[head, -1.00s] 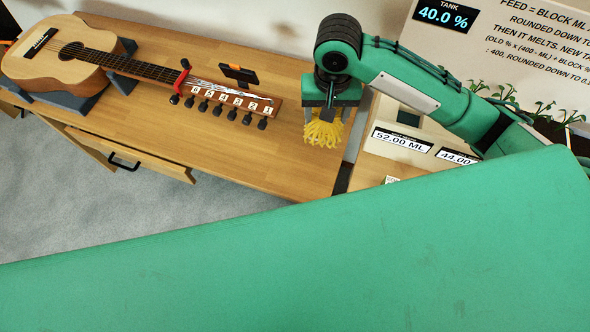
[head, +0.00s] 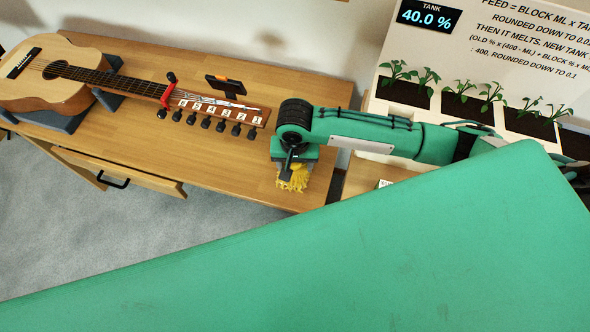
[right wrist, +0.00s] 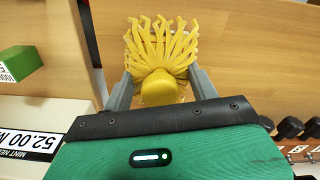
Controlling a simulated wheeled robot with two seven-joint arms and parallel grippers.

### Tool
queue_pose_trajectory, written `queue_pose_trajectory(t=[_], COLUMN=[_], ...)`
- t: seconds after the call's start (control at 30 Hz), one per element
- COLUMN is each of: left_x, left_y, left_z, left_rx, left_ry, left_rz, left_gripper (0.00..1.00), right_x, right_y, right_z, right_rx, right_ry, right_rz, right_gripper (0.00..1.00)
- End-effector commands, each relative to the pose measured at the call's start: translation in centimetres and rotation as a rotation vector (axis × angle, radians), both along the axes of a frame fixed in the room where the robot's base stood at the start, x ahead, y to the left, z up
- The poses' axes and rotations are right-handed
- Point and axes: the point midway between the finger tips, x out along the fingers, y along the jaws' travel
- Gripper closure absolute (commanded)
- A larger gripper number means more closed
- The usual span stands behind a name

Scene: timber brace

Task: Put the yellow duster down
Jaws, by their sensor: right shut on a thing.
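The yellow duster (head: 294,179) has a fringe of yellow strands. It is in my right gripper (head: 290,165), over the right end of the wooden desk. In the right wrist view the duster (right wrist: 160,52) sits between the two grey fingers of the gripper (right wrist: 161,88), which are shut on it. Its strands spread away from the gripper over the bare wood. I cannot tell whether the strands touch the desk top. My left gripper is not in view.
Bare wood lies around the duster. A planter of seedlings (head: 465,105) stands to the right. A green block (right wrist: 18,63) shows in the right wrist view.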

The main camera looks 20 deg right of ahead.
Motion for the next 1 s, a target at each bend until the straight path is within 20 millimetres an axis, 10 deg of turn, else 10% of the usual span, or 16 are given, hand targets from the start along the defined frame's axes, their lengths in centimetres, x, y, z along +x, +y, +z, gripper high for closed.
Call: queue_pose_trajectory(t=[0.3,0.73,0.77,0.83,1.0], left_x=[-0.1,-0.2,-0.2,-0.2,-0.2], left_y=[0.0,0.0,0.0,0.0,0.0], left_z=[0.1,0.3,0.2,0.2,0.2], left_rx=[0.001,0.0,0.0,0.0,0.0], left_ry=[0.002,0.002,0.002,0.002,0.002], left_rz=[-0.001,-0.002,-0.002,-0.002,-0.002], left_gripper=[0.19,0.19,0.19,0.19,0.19], right_x=[0.0,0.0,0.0,0.0,0.0], right_y=[0.0,0.0,0.0,0.0,0.0], right_z=[-4.0,-4.7,-4.7,-4.7,-4.7], right_rx=[-0.001,-0.001,-0.001,-0.001,-0.001], right_ry=[0.0,0.0,-0.001,-0.001,-0.001], right_rz=[-0.001,-0.001,0.0,0.0,0.0], right_gripper=[0.59,0.59,0.35,0.21,0.18])
